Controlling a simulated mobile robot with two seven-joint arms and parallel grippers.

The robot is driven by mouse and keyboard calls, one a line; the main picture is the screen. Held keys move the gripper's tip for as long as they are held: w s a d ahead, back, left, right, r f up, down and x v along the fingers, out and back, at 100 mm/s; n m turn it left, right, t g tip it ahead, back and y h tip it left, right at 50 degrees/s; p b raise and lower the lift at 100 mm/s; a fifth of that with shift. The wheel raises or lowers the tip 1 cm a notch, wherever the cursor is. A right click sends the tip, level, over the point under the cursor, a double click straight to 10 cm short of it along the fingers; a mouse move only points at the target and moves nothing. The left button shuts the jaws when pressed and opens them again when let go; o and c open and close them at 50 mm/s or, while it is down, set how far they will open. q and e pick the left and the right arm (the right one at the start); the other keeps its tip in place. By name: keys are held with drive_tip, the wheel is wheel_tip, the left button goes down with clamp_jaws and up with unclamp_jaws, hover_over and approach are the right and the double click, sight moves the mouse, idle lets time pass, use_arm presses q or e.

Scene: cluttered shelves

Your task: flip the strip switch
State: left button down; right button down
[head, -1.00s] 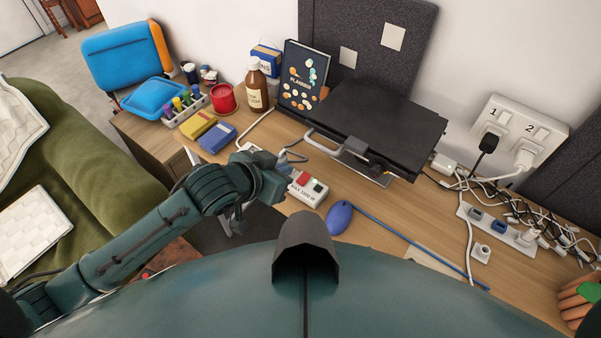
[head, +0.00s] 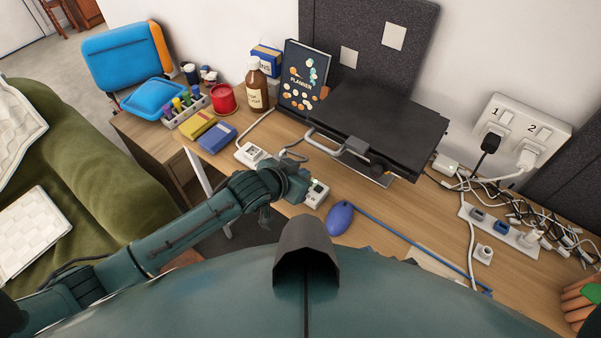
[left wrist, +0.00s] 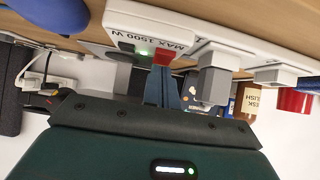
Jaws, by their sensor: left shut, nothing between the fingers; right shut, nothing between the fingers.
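The white power strip (head: 316,197) lies on the desk in front of the black box-shaped device, partly hidden by my left gripper (head: 294,190). In the left wrist view the strip (left wrist: 205,32) fills the top, upside down, marked "MAX 1500 W". Its red switch (left wrist: 163,57) sits beside a green light (left wrist: 143,53), with grey plugs further right. My left gripper (left wrist: 165,75) is shut and empty, its tips right at the red switch; I cannot tell whether they touch. In the head view the red switch is hidden. My right gripper is out of view.
The black device (head: 385,125) stands behind. A second strip (head: 525,240) with plugs and tangled cables lies at right, below wall switches (head: 518,130). Blue (head: 217,137) and yellow boxes lie at left.

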use_arm(q)
drive_tip(key=shift+w+f, duration=0.1)
drive_tip(key=shift+f, duration=0.05)
use_arm(e)
drive_tip(key=shift+s+f, duration=0.15)
drive_tip(key=shift+f, duration=0.05)
use_arm(q)
drive_tip(key=shift+w+d, duration=0.1)
drive_tip(key=shift+w+d+r+p, duration=0.25)
drive_tip(key=shift+w+d+p, duration=0.05)
drive_tip(key=shift+w+d, duration=0.1)
drive_tip(key=shift+w, duration=0.1)
use_arm(e)
drive_tip(key=shift+r, duration=0.2)
drive_tip(key=shift+r, duration=0.15)
